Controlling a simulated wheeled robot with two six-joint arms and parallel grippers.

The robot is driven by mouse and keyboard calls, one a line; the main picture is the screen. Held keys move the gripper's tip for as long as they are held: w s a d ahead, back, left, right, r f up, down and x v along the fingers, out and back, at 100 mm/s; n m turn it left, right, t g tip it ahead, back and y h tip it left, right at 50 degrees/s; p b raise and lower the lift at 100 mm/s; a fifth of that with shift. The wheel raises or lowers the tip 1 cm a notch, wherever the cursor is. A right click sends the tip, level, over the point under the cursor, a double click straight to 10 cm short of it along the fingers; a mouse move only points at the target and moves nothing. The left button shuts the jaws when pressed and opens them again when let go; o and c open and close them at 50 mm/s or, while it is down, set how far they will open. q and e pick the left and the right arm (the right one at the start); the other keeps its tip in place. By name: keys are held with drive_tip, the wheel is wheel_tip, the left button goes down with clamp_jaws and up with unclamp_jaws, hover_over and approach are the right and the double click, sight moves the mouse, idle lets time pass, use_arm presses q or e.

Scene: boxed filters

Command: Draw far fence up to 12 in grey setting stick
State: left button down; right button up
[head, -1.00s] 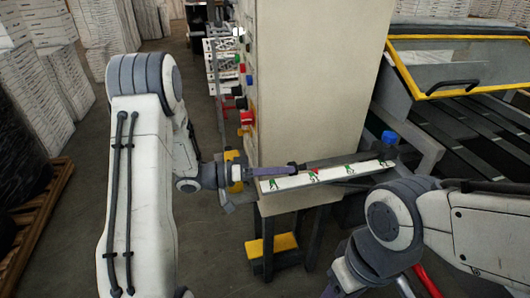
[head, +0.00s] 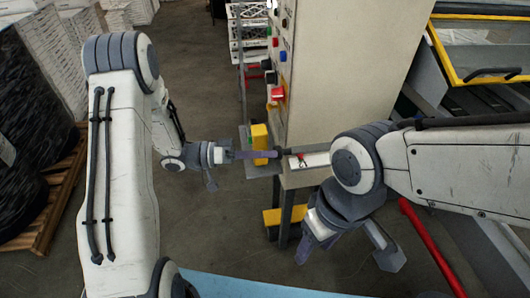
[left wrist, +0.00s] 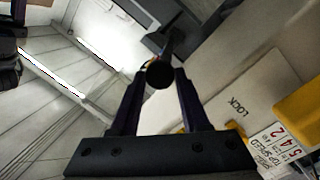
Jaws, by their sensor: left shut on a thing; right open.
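A white strip with green and red marks (head: 318,159) lies along the front ledge of the pale machine. Its right part is hidden behind my right arm. My left gripper (head: 277,154) is at the strip's left end, shut on a dark round-ended knob (left wrist: 159,75). The knob sits between the fingertips in the left wrist view. I cannot make out a separate fence or the number 12. My right gripper (head: 347,250) is open and empty, low in front of the ledge.
The pale machine cabinet (head: 345,75) has coloured buttons on its left side. A yellow block (head: 260,140) is close beside my left gripper. A card with numbers (left wrist: 280,145) and a "LOCK" label show in the wrist view. A red bar (head: 430,245) is at right.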

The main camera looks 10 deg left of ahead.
use_arm(q)
drive_tip(key=shift+c, duration=2)
unclamp_jaws()
drive_tip(key=shift+a, duration=0.3)
drive_tip(key=shift+d, duration=0.15)
drive_tip(key=s+a+b, duration=0.1)
drive_tip(key=s+a, duration=0.1)
drive_tip(key=a, duration=0.8)
drive_tip(key=shift+a, duration=0.15)
drive_tip(key=shift+w, duration=0.1)
